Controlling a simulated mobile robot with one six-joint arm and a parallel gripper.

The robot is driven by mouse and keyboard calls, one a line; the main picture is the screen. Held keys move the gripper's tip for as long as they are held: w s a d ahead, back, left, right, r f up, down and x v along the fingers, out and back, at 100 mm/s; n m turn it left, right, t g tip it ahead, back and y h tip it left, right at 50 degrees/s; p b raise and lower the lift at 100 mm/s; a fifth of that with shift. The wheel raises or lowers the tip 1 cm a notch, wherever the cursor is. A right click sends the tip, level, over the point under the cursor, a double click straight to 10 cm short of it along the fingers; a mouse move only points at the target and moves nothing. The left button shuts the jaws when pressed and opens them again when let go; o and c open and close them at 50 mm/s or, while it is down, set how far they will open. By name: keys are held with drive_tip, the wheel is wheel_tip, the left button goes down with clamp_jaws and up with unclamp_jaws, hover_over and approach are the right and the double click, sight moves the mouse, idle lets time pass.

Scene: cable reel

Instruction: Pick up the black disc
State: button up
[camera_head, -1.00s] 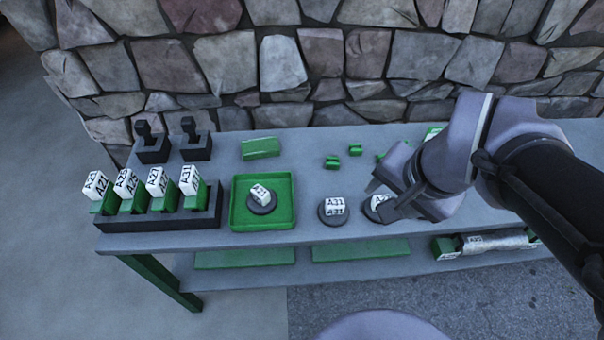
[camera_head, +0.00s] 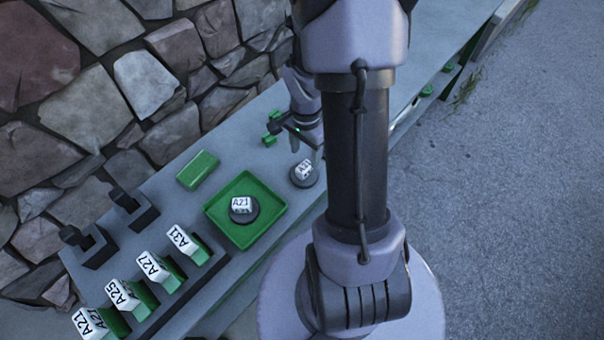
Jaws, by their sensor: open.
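A black disc (camera_head: 313,181) with a white labelled block on top lies on the grey bench, right of the green tray. Another dark disc (camera_head: 246,216) with a white block marked A21 or A23 sits inside the green tray (camera_head: 275,216). My gripper (camera_head: 304,146) is over the bench just behind the disc outside the tray, with its fingers pointing down near that disc's block. It is open and small in view. I cannot tell whether a finger touches the block. My arm hides the bench to the right, including any further disc there.
A dark rack (camera_head: 170,312) with several green-backed white labels stands at the front left. Two black holders (camera_head: 100,247) are behind it. A green block (camera_head: 198,170) lies behind the tray, and small green pieces (camera_head: 270,138) lie near my gripper. A stone wall (camera_head: 110,120) bounds the back.

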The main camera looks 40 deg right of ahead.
sight(304, 166)
wheel_tip(304, 166, down, 8)
drive_tip(key=b, duration=0.3)
drive_tip(key=shift+w+r, duration=0.1)
drive_tip(key=shift+w, duration=0.05)
drive_tip(key=shift+r, duration=0.15)
clamp_jaws()
